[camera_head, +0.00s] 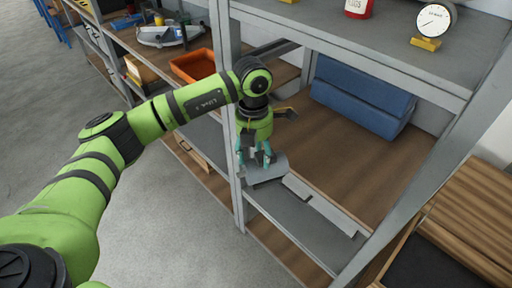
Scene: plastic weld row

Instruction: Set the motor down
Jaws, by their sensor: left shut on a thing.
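My left gripper (254,160) reaches in from the left, pointing down at the front edge of a rack shelf (345,162). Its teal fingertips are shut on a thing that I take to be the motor. The motor is mostly hidden by the fingers, and its outline is too small to make out. A grey, flat-looking piece (268,178) shows directly below the fingertips at the shelf's front edge. I cannot tell whether the motor touches it. My right gripper is not in view.
A grey upright post (227,60) stands close to my left wrist. Blue boxes (362,95) lie at the back of the wooden shelf, with bare room before them. An upper shelf (370,48) holds a dial gauge (433,20). An orange tray (194,66) is left of the post.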

